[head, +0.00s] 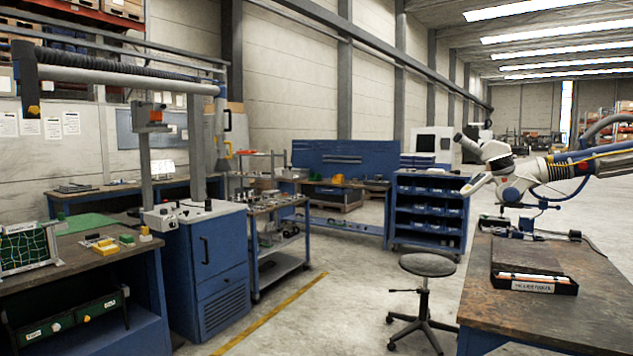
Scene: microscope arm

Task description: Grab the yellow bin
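A small yellow bin (105,247) sits on the brown top of the left workbench (75,263), near its back right part. It is small in the head view, and I cannot see inside it. My gripper cannot be made out in the head view, and nothing is seen touching the yellow bin.
A blue cabinet (205,270) stands right of the left bench, then a shelved cart (280,245). A stool (427,266) stands on open floor. A right bench (520,310) bears a black tray (535,283) below a white microscope arm (512,178).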

